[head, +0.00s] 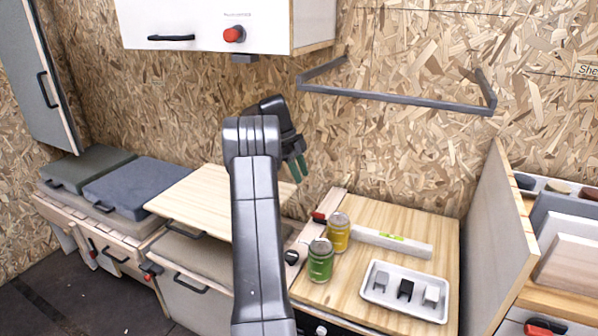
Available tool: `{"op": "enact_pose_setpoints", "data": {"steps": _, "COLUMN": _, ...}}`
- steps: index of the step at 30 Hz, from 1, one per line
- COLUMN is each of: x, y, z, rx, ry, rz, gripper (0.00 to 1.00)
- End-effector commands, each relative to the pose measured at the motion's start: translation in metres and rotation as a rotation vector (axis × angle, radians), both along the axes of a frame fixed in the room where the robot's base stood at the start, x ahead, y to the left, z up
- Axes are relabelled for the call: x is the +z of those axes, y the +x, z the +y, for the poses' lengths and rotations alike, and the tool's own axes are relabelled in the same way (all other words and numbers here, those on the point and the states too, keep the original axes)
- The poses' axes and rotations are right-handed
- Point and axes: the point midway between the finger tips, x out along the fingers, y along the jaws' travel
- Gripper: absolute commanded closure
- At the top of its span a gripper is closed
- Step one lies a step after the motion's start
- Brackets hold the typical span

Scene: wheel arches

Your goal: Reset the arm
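My arm rises through the middle of the head view. My gripper (297,168) is at its end, with green fingertips pointing down and to the right. The two fingertips show close side by side, and I cannot tell whether there is a gap between them. No object shows in the gripper. It hangs in front of the chipboard wall, above the back left part of the wooden worktop (390,215).
A grey rail (400,98) juts from the wall. A white cabinet (200,25) hangs above. A wooden panel (500,240) stands right.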

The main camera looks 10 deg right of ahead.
Motion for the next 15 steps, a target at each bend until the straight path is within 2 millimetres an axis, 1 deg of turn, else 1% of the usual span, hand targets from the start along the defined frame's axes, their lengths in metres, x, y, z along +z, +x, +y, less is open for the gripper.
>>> {"op": "enact_pose_setpoints", "data": {"steps": 5, "x": -0.01, "y": -0.003, "z": -0.004, "rx": -0.001, "ry": 0.0, "rz": 0.002, "gripper": 0.65}}
{"op": "enact_pose_setpoints", "data": {"steps": 8, "x": -0.024, "y": -0.006, "z": -0.008, "rx": -0.001, "ry": 0.0, "rz": 0.003, "gripper": 0.65}}
{"op": "enact_pose_setpoints", "data": {"steps": 15, "x": -0.068, "y": -0.016, "z": -0.023, "rx": -0.001, "ry": 0.0, "rz": 0.005, "gripper": 0.65}}
